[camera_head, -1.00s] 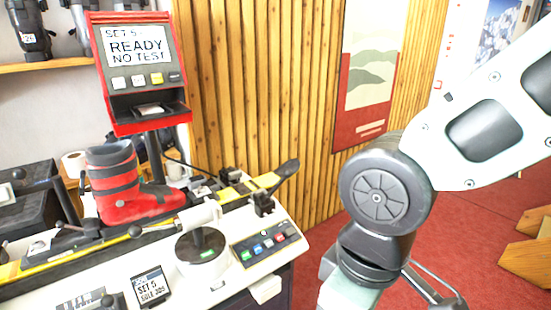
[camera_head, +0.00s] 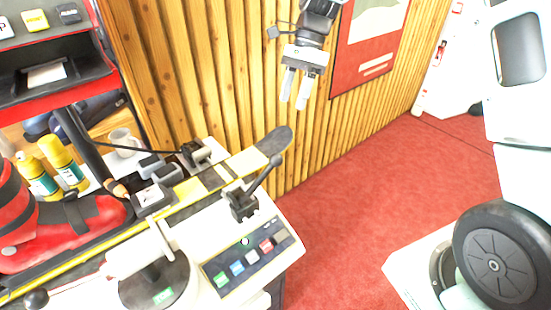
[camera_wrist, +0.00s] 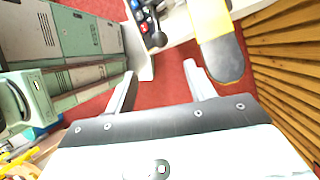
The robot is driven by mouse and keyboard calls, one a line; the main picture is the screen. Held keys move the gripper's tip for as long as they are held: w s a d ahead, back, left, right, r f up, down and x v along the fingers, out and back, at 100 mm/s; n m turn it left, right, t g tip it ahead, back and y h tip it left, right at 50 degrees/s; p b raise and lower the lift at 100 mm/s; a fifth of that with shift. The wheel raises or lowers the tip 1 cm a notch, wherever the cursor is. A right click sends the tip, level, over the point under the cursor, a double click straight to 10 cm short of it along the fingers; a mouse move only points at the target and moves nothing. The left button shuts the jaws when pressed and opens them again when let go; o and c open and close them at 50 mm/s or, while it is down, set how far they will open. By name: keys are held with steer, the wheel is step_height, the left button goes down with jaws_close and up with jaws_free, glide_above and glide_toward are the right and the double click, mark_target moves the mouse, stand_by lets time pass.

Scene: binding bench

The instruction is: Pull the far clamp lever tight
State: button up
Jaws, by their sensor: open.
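A black clamp (camera_head: 243,205) stands on the right end of the white bench, beside the ski (camera_head: 250,160). Its lever (camera_head: 265,176) slants up to the right, ending in a dark knob near the ski's tip. I take this as the far clamp lever. A black knob on it also seems to show in the wrist view (camera_wrist: 158,40), top centre. My gripper (camera_head: 294,102) hangs above and beyond the ski tip, in front of the slatted wall. Its two pale fingers are apart and empty; they also show in the wrist view (camera_wrist: 160,86). It touches nothing.
A red ski boot (camera_head: 85,222) stands on the ski at left, with yellow bottles (camera_head: 62,160) behind it. A button panel (camera_head: 252,258) and a round black-topped post (camera_head: 155,280) are at the bench front. Open red floor (camera_head: 350,210) lies right of the bench.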

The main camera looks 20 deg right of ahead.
mark_target(276, 157)
steer(key=p+x, duration=0.3)
steer(key=x, duration=1.4)
steer(key=shift+s+a+f, duration=0.1)
jaws_close()
